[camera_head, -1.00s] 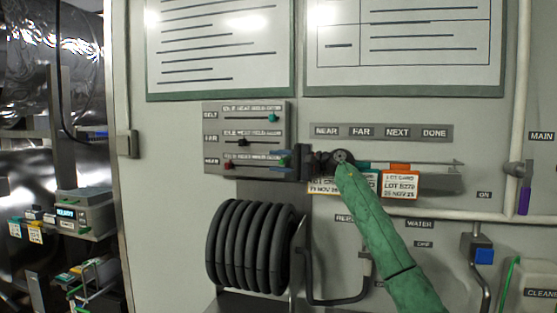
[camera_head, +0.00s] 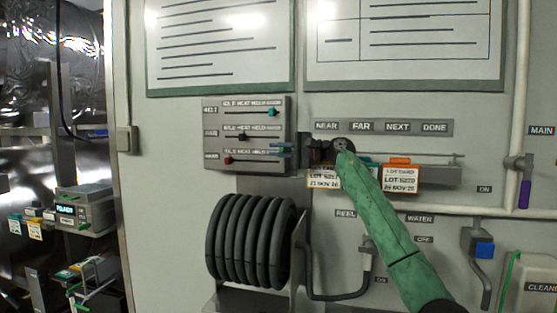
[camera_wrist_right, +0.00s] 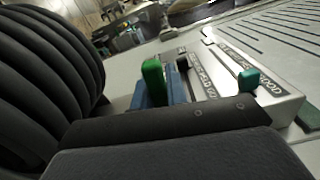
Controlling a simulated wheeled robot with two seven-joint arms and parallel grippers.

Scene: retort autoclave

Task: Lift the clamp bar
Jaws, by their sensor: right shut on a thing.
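My right gripper (camera_head: 283,150) reaches in from the lower right on its green arm, in front of the right end of the slider panel. In the right wrist view its blue fingers (camera_wrist_right: 174,88) are shut on an upright green piece (camera_wrist_right: 153,82). I cannot tell from these views what that piece belongs to. A thin metal bar (camera_head: 440,155) runs along the narrow grey ledge under the NEAR, FAR, NEXT and DONE labels; it may be the clamp bar, but its left part is hidden behind my gripper and the clips. My left gripper is not in view.
The slider panel (camera_head: 212,122) has teal, black and red knobs. Two lot cards (camera_head: 401,178) hang at the ledge, close to my right arm. A black coiled hose (camera_head: 248,240) sits below my gripper. Pipes and a blue-handled valve (camera_head: 484,254) are at the right.

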